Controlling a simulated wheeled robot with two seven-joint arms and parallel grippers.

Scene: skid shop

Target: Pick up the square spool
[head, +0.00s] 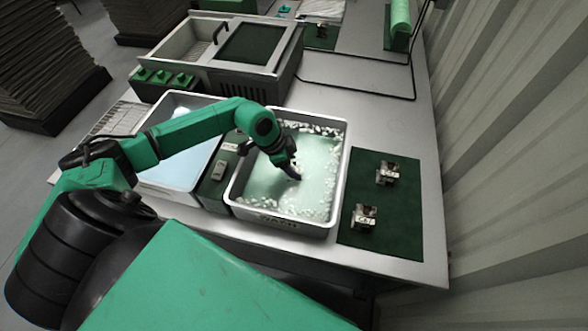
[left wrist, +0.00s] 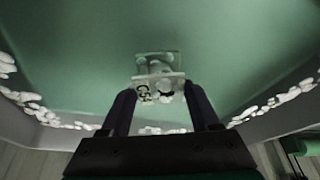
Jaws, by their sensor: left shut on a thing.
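The square spool (left wrist: 157,84), a pale piece with square end plates and dark lettering on the near one, shows in the left wrist view. It sits between the fingertips of my left gripper (left wrist: 160,98), which is shut on it. In the head view my left gripper (head: 292,172) reaches down into the white-rimmed tray (head: 343,165) of pale green liquid. There the spool cannot be made out, hidden at the fingertips or under the surface. My right gripper is not in view.
White bits float along the tray's edges. Two metal spool-like pieces (head: 387,173) (head: 365,216) stand on the dark green mat (head: 400,225) at right. A second tray of bluish liquid (head: 172,172) stands at left, with a small block (head: 219,170) between trays. A corrugated wall bounds the right.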

